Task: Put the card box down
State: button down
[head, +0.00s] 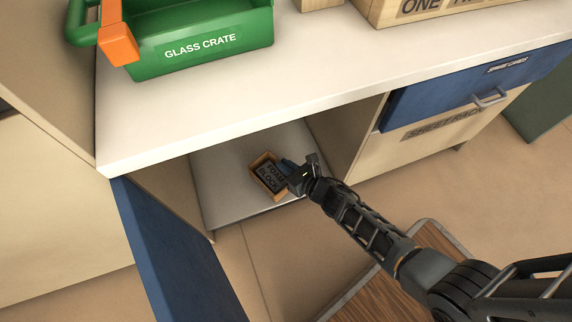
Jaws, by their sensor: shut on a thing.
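The card box (279,195) is a small open tan box with a dark block lettered "FOAM BLOCK" (271,175) inside it. It is at the front of the white shelf (225,165) in the open cupboard under the worktop. My gripper (288,168) is at the box's right side and shut on it; the fingertips are small and partly hidden. I cannot tell whether the box's underside touches the shelf or is slightly above it.
The worktop (300,65) overhangs the cupboard and carries a green glass crate (205,60). A blue door (170,245) stands open at left. A blue drawer (430,98) is at right. Shelf room shows behind and left of the box.

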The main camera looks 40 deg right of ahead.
jog(key=shift+f, duration=0.4)
jog(key=c, duration=1.2)
grip_release()
jog(key=shift+o, duration=0.2)
jog(key=shift+p+v, duration=1.05)
jog(key=shift+v, duration=2.85)
